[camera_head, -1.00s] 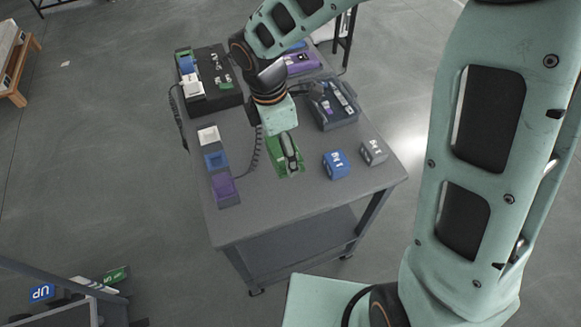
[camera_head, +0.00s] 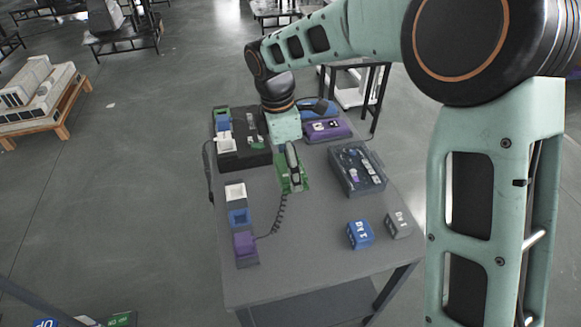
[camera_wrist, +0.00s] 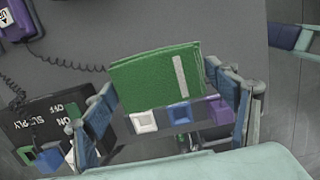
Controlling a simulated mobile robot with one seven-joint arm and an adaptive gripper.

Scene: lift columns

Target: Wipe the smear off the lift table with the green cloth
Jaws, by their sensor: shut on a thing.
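The green cloth (camera_head: 304,180) is a folded pad in my gripper (camera_head: 292,165), over the far middle part of the grey lift table (camera_head: 305,228). In the wrist view the cloth (camera_wrist: 150,75) shows as a green block with a pale strip, between the two fingers of my gripper (camera_wrist: 165,100). The gripper is shut on it. I cannot tell whether the cloth touches the table top. I see no smear; the cloth, gripper and arm hide part of the table.
A black control box (camera_head: 240,148) stands close to the cloth's left. A row of white, blue and purple blocks (camera_head: 240,218) lines the left edge, with a coiled cord (camera_head: 279,215). The near middle is clear.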

